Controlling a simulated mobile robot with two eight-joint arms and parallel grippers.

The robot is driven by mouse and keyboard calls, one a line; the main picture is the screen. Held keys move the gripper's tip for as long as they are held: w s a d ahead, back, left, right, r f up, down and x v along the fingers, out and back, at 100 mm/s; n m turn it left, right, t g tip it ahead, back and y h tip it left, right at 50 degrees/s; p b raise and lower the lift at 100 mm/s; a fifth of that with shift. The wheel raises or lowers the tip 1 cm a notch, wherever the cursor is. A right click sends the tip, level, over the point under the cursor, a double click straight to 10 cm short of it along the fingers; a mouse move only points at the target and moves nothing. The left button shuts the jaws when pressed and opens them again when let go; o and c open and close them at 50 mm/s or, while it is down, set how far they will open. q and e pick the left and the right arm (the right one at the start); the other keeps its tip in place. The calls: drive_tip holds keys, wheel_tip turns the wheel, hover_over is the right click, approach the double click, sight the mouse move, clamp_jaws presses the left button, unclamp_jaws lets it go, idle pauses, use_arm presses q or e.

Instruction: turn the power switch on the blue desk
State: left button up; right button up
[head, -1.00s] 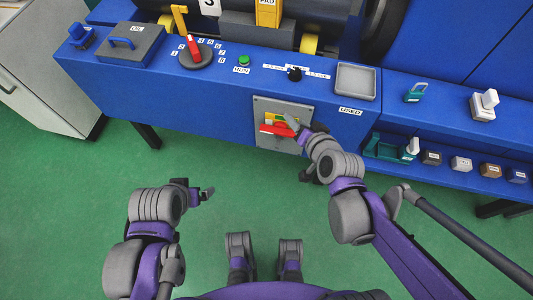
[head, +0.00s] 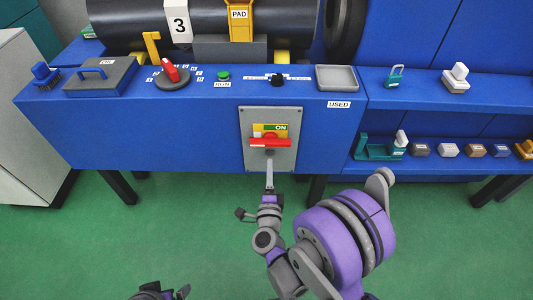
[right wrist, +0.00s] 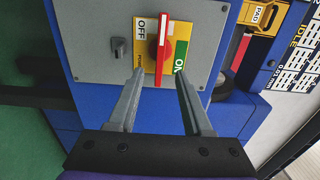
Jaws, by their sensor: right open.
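The power switch is a red handle (head: 270,142) on a grey panel (head: 246,155) on the blue desk's front (head: 120,135). The handle lies level in the head view, with the green ON label (head: 280,127) above it. In the right wrist view the red handle (right wrist: 163,45) stands upright between the white OFF label (right wrist: 146,27) and the green ON label (right wrist: 180,60). My right gripper (right wrist: 160,85) is open and empty, its fingers pointing at the switch and apart from it. In the head view it is just below the handle. My left gripper (head: 170,291) is partly cut off at the bottom edge.
A small grey latch (right wrist: 118,47) sits on the panel beside the OFF label. The desktop above carries a red-handled dial (head: 172,76), a green button (head: 223,76), a black knob (head: 277,80) and a grey tray (head: 337,78). Green floor lies open below.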

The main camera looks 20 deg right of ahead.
sight(270, 146)
drive_tip(key=x, duration=1)
drive_tip(key=shift+w, duration=0.15)
clamp_jaws()
idle(1.0)
